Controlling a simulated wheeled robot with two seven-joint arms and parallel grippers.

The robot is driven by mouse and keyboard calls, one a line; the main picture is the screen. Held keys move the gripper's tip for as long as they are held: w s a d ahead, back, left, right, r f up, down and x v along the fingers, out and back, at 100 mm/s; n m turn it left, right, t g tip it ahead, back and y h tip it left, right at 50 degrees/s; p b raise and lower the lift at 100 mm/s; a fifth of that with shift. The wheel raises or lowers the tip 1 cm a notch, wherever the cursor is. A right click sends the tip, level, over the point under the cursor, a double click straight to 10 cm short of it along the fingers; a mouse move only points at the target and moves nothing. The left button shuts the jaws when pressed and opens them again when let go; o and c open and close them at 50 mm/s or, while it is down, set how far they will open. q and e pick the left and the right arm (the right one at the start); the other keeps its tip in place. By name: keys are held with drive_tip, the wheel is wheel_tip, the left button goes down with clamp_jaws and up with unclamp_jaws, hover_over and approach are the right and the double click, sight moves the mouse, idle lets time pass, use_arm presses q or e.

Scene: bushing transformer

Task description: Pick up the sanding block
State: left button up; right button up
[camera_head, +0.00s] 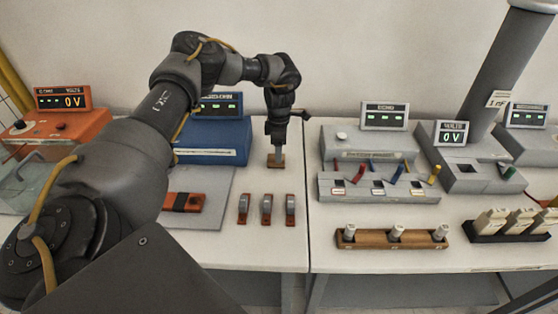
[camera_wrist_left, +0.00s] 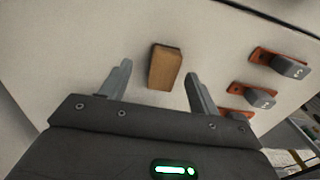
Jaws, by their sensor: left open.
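The sanding block is a small brown block (camera_head: 276,161) on the white table, beside the blue box. In the left wrist view the sanding block (camera_wrist_left: 165,68) lies between and just beyond the two fingertips, slightly tilted in the picture. My left gripper (camera_head: 279,150) points down over the block; in the left wrist view its fingers (camera_wrist_left: 157,76) are spread apart, with a gap between each finger and the block. The head view cannot show clearly how high the fingertips are above the table. My right gripper is not in view.
Several grey-and-red clamps stand near the block, such as the middle one (camera_head: 266,208). A blue box (camera_head: 212,142) with a display is close on the left. A grey terminal unit (camera_head: 368,185) and a wooden rack (camera_head: 390,238) are on the right table.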

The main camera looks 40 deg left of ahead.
sight(271, 163)
use_arm(q)
drive_tip(key=shift+s+a+f+p, duration=0.3)
drive_tip(key=shift+s+f+p, duration=0.35)
drive_tip(key=shift+f+p, duration=0.1)
wheel_tip(271, 163, down, 2)
drive_tip(key=shift+d+f, duration=0.15)
drive_tip(key=shift+f, duration=0.05)
drive_tip(key=shift+w+f, duration=0.15)
drive_tip(key=shift+c, duration=0.8)
drive_tip(key=shift+s, duration=0.2)
drive_tip(key=shift+c, duration=1.3)
drive_tip(key=c, duration=0.7)
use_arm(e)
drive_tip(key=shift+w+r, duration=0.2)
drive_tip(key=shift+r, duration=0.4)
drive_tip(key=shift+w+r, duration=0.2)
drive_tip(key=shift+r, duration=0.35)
use_arm(q)
drive_tip(key=shift+o, duration=0.2)
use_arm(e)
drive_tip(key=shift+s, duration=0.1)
